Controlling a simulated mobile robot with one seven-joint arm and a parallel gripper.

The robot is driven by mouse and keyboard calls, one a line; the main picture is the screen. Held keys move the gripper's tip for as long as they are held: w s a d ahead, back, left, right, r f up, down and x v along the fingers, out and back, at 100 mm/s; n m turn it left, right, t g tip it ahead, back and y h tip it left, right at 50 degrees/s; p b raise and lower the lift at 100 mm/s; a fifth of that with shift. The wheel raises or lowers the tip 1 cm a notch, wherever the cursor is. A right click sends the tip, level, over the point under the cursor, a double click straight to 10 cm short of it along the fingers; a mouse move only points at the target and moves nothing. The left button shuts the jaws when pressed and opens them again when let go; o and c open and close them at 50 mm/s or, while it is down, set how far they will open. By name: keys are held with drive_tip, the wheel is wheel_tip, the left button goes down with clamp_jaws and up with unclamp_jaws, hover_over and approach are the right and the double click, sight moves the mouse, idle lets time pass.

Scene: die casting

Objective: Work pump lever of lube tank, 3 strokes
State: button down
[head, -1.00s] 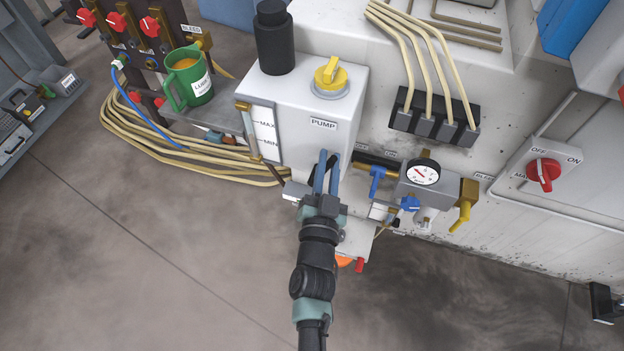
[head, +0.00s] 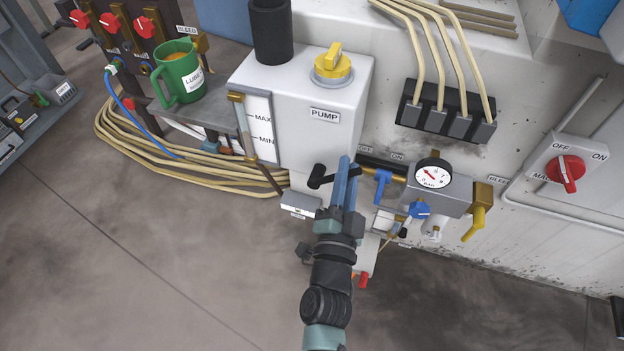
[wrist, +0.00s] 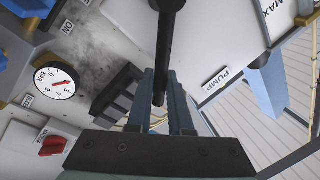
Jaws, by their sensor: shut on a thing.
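The white lube tank (head: 305,95) with a PUMP label and a yellow cap (head: 333,64) stands at the picture's middle in the head view. The black pump lever (head: 319,176) shows below the tank, its end sticking out left of my blue fingers. My gripper (head: 348,168) is shut on this lever in front of the tank. In the wrist view the lever (wrist: 167,40) is a black rod running down between the fingers of my gripper (wrist: 168,80). Part of the lever and its pivot are hidden behind the fingers in the head view.
A pressure gauge (head: 433,174) and blue valve handles (head: 383,183) sit close right of my gripper. A green mug (head: 180,75) stands on the grey shelf at left. Beige hoses (head: 125,140) loop below it. A red rotary switch (head: 566,172) is far right.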

drive_tip(key=shift+d+f+m, duration=0.15)
drive_tip(key=shift+m, duration=0.25)
drive_tip(key=shift+a+r+n+p, duration=0.2)
drive_tip(key=shift+r+n+p, duration=0.25)
drive_tip(key=shift+p, duration=0.3)
drive_tip(key=a+n+p, duration=0.1)
drive_tip(key=p, duration=0.1)
drive_tip(key=r+n+p, duration=0.1)
drive_tip(key=n+p, duration=0.1)
drive_tip(key=p, duration=0.1)
drive_tip(key=shift+w+a+r+n+y, duration=0.25)
drive_tip(key=shift+w+a+r+y, duration=0.05)
drive_tip(key=shift+a+y, duration=0.1)
drive_tip(key=shift+w+a+r+n+g+p, duration=0.1)
drive_tip(key=shift+a+n+g+p, duration=0.2)
drive_tip(key=shift+n+p, duration=0.4)
